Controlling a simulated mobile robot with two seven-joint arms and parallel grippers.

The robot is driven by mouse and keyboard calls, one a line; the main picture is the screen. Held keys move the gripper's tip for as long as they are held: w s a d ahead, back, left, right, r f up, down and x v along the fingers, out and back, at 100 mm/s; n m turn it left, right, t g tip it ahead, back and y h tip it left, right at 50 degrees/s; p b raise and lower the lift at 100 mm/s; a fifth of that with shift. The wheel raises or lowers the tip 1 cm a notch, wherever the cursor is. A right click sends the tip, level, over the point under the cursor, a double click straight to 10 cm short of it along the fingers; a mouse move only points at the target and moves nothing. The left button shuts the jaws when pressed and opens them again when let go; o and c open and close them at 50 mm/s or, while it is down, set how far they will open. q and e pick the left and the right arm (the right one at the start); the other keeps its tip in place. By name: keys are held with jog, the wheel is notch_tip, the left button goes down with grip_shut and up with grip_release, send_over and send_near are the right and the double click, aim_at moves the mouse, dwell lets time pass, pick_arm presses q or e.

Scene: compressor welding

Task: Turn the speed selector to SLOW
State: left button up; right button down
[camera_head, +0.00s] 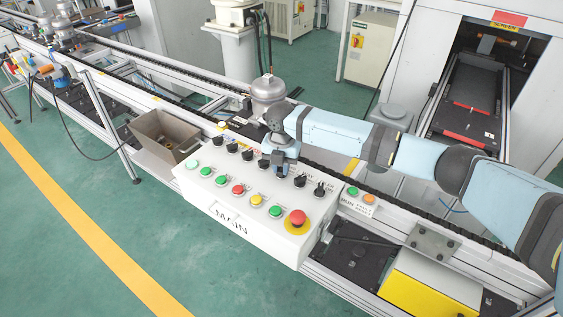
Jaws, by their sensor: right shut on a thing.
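The white control box (245,223) marked MAIN stands in the middle of the head view. Its sloped top has a row of black selector knobs (300,181) above a row of coloured buttons. My right arm comes in from the right, and its right gripper (279,173) points down onto the knob row. It is shut on a selector knob, which its fingers largely hide. I cannot read that knob's label or see which way it points. My left gripper is out of view.
A red emergency button (297,218) sits at the box's right corner. A small button box (361,199) stands to the right. A grey metal bin (165,139) is at the left. A silver compressor (267,93) stands on the conveyor behind. The green floor in front is clear.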

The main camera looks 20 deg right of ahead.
aim_at(281, 168)
jog(key=shift+n, duration=0.4)
jog(key=c, duration=1.1)
grip_release()
jog(key=shift+r, duration=0.1)
notch_tip(281, 168, up, 14)
jog(key=shift+f+b, duration=0.1)
jog(key=shift+b, duration=0.3)
jog(key=shift+a, duration=0.1)
